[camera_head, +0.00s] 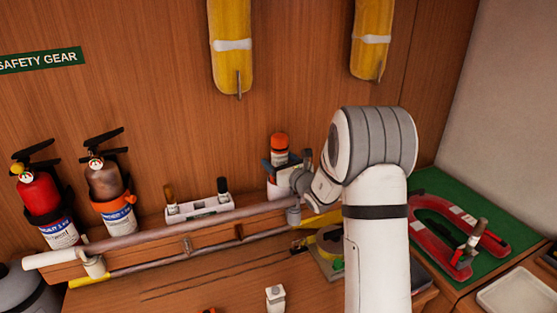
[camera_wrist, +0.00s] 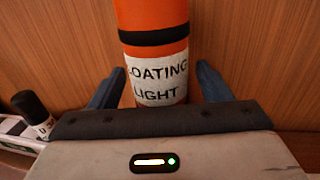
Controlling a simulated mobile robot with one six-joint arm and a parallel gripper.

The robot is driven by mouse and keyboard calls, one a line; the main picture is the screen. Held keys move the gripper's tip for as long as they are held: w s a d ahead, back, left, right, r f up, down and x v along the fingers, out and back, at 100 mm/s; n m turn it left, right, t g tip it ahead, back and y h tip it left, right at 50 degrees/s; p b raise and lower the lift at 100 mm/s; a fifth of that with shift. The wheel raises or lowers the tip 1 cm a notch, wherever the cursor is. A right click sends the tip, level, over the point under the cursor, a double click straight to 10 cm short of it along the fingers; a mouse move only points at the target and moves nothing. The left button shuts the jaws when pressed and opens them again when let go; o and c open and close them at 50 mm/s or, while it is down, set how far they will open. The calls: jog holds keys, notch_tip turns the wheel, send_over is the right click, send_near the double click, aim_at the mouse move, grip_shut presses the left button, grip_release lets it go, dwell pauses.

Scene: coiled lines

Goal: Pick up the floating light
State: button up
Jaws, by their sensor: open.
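The floating light (camera_wrist: 155,50) is an orange cylinder with a black band and a white label reading "LOATING LIGHT" in the wrist view. It stands upright in front of the wood wall. In the head view its orange top (camera_head: 279,142) shows on the shelf at the wall, partly hidden by my gripper (camera_head: 285,163). In the wrist view my gripper (camera_wrist: 158,88) is open, with one blue-grey finger on each side of the light's lower part. A gap shows beside each finger. The light's base is hidden behind the gripper body.
A white holder (camera_head: 200,208) with dark-capped items stands left of the light. Two fire extinguishers (camera_head: 38,190) (camera_head: 105,180) are farther left. A rail (camera_head: 170,232) runs along the shelf front. A red horseshoe-shaped object (camera_head: 435,215) lies on a green mat at right.

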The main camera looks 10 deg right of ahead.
jog(key=shift+c, duration=0.3)
jog(key=shift+r, duration=0.1)
jog(key=c, duration=1.4)
